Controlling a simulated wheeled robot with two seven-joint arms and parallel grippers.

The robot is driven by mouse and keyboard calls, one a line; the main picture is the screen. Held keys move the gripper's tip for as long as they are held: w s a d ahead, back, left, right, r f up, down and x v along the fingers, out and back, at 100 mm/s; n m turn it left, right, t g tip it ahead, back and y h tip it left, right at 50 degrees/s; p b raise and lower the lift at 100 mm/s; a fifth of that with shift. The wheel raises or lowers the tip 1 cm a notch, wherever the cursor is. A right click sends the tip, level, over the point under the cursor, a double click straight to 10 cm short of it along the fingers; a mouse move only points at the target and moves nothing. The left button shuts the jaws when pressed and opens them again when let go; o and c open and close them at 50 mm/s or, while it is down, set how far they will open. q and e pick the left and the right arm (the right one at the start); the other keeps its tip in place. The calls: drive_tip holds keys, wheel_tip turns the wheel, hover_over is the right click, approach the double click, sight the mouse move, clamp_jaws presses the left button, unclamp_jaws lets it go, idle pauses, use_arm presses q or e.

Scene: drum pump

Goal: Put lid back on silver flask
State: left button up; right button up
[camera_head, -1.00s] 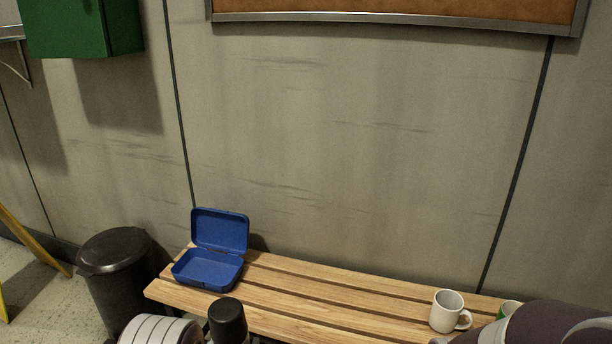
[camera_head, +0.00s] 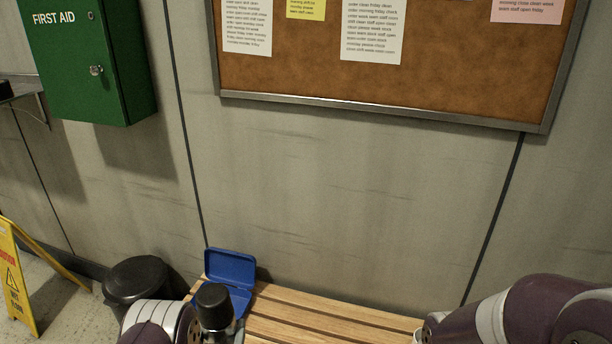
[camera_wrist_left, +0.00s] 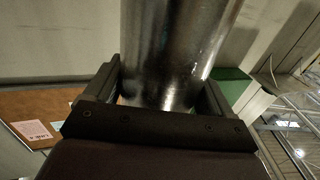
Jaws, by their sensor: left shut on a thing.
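My left gripper (camera_wrist_left: 160,98) is shut on the silver flask (camera_wrist_left: 172,45), a shiny metal cylinder between its two fingers in the left wrist view. In the head view a black cylindrical top (camera_head: 213,304) stands roughly upright at the bottom left, beside my left arm, with a little grey metal below it. Whether this black part is the lid or the flask's own top, I cannot tell. No separate lid shows. My right arm comes in at the bottom right of the head view, but its gripper is out of the picture.
A wooden slatted bench (camera_head: 330,318) runs along the wall, with an open blue lunch box (camera_head: 231,268) at its left end. A black bin (camera_head: 140,278) stands left of it. A yellow wet-floor sign (camera_head: 18,282), green first aid cabinet (camera_head: 88,60) and cork board (camera_head: 440,75) are farther off.

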sight(217, 312)
use_arm(q)
drive_tip(key=r+p, duration=0.4)
drive_tip(key=r, duration=0.2)
drive_tip(key=shift+w+r, duration=0.2)
use_arm(e)
wheel_tip(217, 312, up, 7)
drive_tip(key=shift+r, duration=0.15)
use_arm(q)
drive_tip(key=s+d+f+m+g+h, duration=0.2)
drive_tip(key=d+m+h, duration=0.2)
drive_tip(key=d, duration=0.3)
drive_tip(key=s+d+f+m+g+h, duration=0.2)
drive_tip(key=s+d+m+h, duration=0.1)
drive_tip(key=d+h, duration=0.4)
drive_tip(key=shift+s+d+f+m+h, duration=0.3)
drive_tip(key=shift+d+m, duration=0.1)
drive_tip(key=shift+m, duration=0.1)
clamp_jaws()
use_arm(e)
wheel_tip(217, 312, up, 12)
drive_tip(key=s, duration=0.1)
drive_tip(key=shift+s, duration=0.2)
drive_tip(key=shift+f, duration=0.2)
